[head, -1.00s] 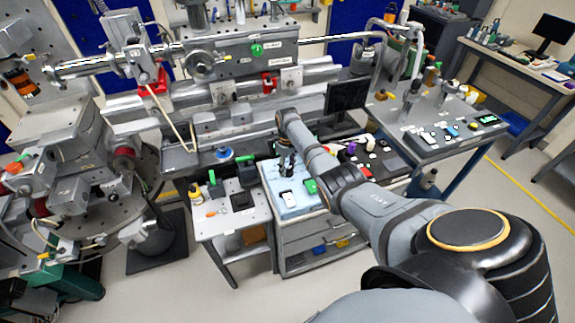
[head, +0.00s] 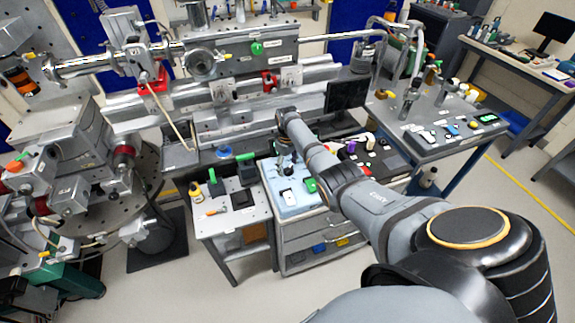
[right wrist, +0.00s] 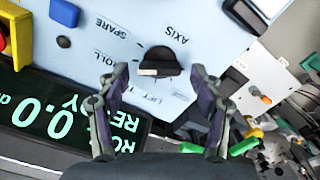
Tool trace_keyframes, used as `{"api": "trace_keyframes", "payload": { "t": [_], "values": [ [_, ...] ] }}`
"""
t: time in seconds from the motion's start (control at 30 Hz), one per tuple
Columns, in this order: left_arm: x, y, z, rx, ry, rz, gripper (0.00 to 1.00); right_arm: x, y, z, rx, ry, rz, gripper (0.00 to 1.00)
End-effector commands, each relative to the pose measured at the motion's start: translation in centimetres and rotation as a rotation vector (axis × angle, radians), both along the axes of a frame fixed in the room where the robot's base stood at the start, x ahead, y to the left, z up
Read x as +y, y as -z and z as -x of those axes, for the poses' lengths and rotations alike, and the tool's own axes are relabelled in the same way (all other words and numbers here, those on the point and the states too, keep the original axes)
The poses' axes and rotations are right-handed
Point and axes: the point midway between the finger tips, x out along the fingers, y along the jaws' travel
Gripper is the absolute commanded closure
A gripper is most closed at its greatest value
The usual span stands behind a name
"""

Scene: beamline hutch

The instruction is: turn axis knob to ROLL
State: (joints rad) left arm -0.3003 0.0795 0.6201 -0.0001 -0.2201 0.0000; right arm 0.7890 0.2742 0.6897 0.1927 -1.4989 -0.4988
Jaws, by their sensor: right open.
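The axis knob (right wrist: 160,60) is black with a pale bar along its lower left edge, on a light blue panel (right wrist: 215,40). Upside-down labels AXIS, SPARE, ROLL and LIFT surround it in the right wrist view. The ROLL label (right wrist: 103,55) is left of the knob. My right gripper (right wrist: 160,74) is open, one finger on each side of the knob, with visible gaps. In the head view my right gripper (head: 286,160) is over the back of the light blue panel (head: 302,207), hiding the knob. My left gripper is not in view.
A dark display (right wrist: 60,115) with green characters is beside the panel. A red button on a yellow base (right wrist: 15,35) and a blue block (right wrist: 65,12) sit at upper left. A side table (head: 228,221) with small items stands left of the panel in the head view.

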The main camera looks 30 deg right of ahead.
Motion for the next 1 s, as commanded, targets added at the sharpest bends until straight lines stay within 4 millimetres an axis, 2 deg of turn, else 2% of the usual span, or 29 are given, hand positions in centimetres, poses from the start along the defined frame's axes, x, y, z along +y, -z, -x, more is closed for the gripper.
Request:
{"api": "trace_keyframes", "payload": {
  "t": [0.17,0.27,0.5,0.6,0.77,1.0],
  "values": [
    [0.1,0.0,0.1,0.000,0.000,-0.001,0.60,-0.1,-0.9,-0.1,-0.002,0.000,0.000,0.34],
    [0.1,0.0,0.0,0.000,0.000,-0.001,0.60,-0.1,-2.9,-0.1,-0.003,-0.001,0.001,0.34],
    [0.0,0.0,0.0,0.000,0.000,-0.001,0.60,-0.1,-8.7,-0.1,-0.004,0.000,0.002,0.34],
    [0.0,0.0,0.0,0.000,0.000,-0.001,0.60,0.0,-10.5,-0.1,-0.003,0.000,0.001,0.34],
    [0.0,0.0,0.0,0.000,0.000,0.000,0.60,0.0,-11.8,0.0,-0.001,0.000,0.000,0.34],
    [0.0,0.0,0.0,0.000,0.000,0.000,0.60,0.0,-12.0,0.0,0.001,0.000,0.000,0.34]
  ]
}}
